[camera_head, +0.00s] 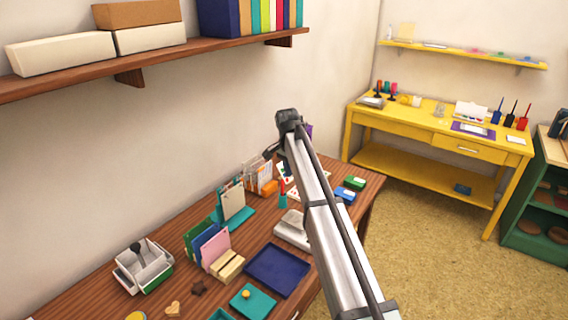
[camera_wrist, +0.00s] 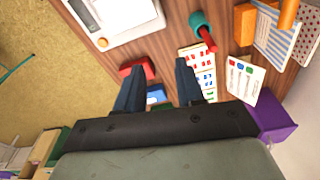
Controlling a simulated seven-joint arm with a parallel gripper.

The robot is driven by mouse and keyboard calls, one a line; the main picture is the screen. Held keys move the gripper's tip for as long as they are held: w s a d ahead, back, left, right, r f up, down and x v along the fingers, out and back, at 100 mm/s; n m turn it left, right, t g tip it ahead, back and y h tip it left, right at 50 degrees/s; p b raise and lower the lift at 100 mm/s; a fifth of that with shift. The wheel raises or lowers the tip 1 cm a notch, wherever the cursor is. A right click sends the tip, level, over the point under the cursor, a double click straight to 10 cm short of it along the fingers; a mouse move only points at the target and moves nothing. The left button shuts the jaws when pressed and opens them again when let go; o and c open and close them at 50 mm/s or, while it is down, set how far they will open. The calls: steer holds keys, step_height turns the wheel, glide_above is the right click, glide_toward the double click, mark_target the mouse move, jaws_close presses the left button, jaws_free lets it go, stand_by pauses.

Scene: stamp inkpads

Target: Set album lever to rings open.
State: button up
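My gripper (camera_wrist: 159,85) shows in the wrist view with its two dark fingers apart and nothing held between them. It is above the brown table (camera_wrist: 180,18). A blue pad (camera_wrist: 155,94) and a red pad (camera_wrist: 137,67) lie below, around the gap between the fingers. A sheet with small coloured stamp pictures (camera_wrist: 198,60) lies by the right finger. I cannot make out an album lever or rings in either view. In the head view my arm hides the gripper and part of the table.
A white device (camera_wrist: 115,18) stands near the table edge; it also shows in the head view (camera_head: 293,230). A teal holder (camera_wrist: 197,22), an orange block (camera_wrist: 243,25) and a purple block (camera_wrist: 270,117) stand nearby. A yellow desk (camera_head: 420,118) stands at the right.

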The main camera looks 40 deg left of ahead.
steer(key=w+d+f+m+g+h, duration=0.1)
steer(key=w+d+f, duration=0.3)
steer(key=d+f, duration=0.7)
steer(key=d, duration=0.3)
steer(key=shift+d+f+m, duration=0.2)
steer(key=shift+d+m, duration=0.1)
